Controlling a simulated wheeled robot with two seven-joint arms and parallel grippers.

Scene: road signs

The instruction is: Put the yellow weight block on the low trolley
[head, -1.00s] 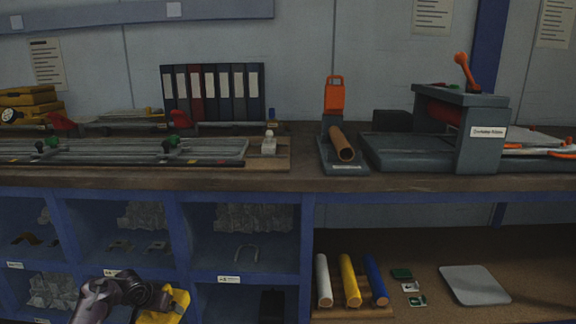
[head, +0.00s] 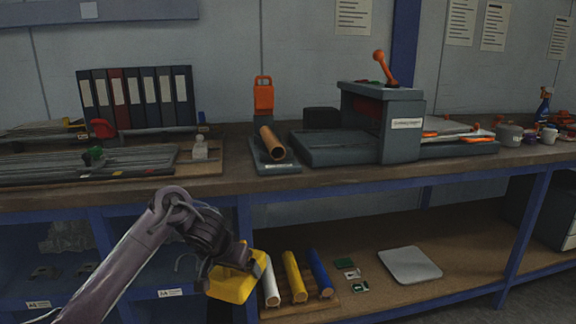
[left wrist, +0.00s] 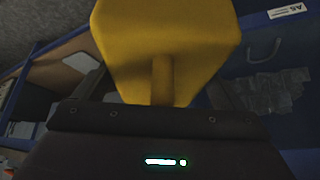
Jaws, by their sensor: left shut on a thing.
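My left gripper (head: 238,262) is shut on the yellow weight block (head: 230,285) and holds it in the air in front of the bench's lower shelf. In the left wrist view the block (left wrist: 165,40) fills the upper middle, and its stem sits at the gripper. The fingertips are mostly hidden by the block. No low trolley can be made out in either view. My right gripper is not in view.
White, yellow and blue rolls (head: 293,278) lie on the lower shelf just right of the block, with a grey plate (head: 409,265) farther right. The workbench top (head: 330,178) above carries a press-like machine (head: 385,120), binders and rails. Blue cubbyholes stand at left.

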